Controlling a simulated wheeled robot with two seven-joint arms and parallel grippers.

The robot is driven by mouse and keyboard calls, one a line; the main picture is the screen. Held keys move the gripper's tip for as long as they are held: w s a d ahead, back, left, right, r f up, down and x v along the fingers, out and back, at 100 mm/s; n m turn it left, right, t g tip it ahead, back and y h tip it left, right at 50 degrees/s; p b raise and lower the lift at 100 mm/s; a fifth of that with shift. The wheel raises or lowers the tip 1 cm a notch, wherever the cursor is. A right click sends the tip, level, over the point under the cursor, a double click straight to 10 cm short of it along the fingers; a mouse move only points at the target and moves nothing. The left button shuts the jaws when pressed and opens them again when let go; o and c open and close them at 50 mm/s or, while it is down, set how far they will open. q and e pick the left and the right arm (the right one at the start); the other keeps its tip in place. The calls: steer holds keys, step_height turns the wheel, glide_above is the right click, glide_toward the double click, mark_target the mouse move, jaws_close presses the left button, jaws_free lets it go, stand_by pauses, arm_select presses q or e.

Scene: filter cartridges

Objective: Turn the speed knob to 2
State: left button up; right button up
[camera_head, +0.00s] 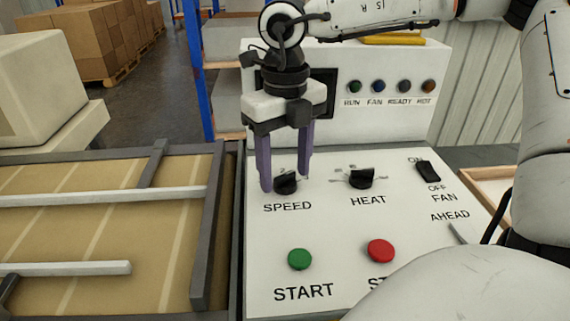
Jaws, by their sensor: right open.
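The black speed knob (286,184) sits on the white control panel (340,225), just above the word SPEED. My right gripper (285,184) points down at it with its two purple fingers apart, one on each side of the knob. I cannot tell whether the fingers touch the knob. The marks around the knob are mostly hidden by the gripper, so its setting cannot be read. My left gripper is not in view.
To the right are the black heat knob (361,179) and the fan switch (428,171). Nearer are the green start button (299,259) and a red button (380,251). The upright panel (390,115) with indicator lamps stands behind. A conveyor (110,230) lies left.

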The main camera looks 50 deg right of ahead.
steer(key=c, duration=1)
steer(key=shift+c, duration=0.3)
steer(key=shift+n+b, duration=0.5)
steer(key=shift+n, duration=0.2)
steer(key=n+b, duration=0.1)
steer(key=n, duration=0.5)
steer(key=shift+b, duration=0.35)
steer(key=shift+n, duration=2.2)
